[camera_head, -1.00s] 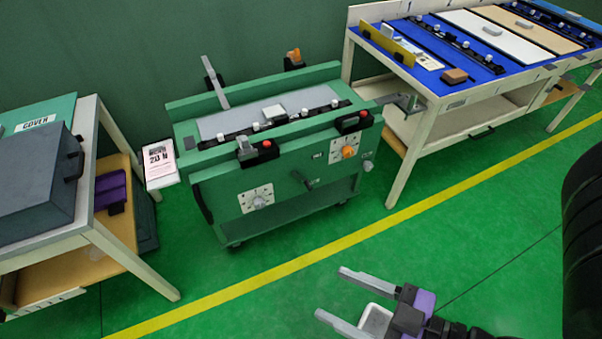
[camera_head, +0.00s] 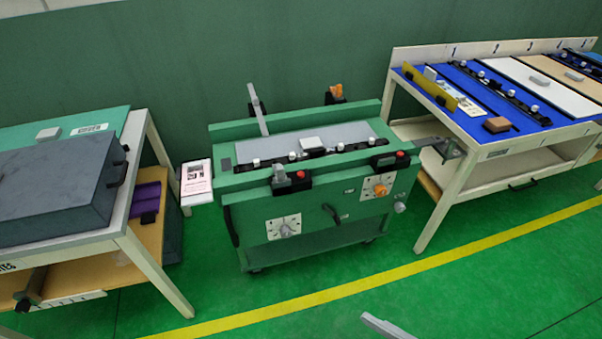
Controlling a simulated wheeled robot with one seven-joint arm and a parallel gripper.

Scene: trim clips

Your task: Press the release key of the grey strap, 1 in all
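A green wheeled machine (camera_head: 330,210) stands in the middle. A grey strap-like bar (camera_head: 258,109) rises tilted from its back left edge. A grey end piece (camera_head: 281,173) sits at the front left on a black block with a red key (camera_head: 301,174). A second black block with a red key (camera_head: 400,154) is at the front right. I cannot tell for sure which key belongs to the grey strap. Only one grey fingertip of my gripper (camera_head: 384,326) shows at the bottom edge, over the floor and well apart from the machine. The rest is out of frame.
A table with a dark grey case (camera_head: 62,184) stands at left. A white-legged table with a blue top (camera_head: 530,124) stands at right. A printed card (camera_head: 196,177) is at the machine's left side. An orange piece (camera_head: 336,90) stands at its back. The floor in front is clear.

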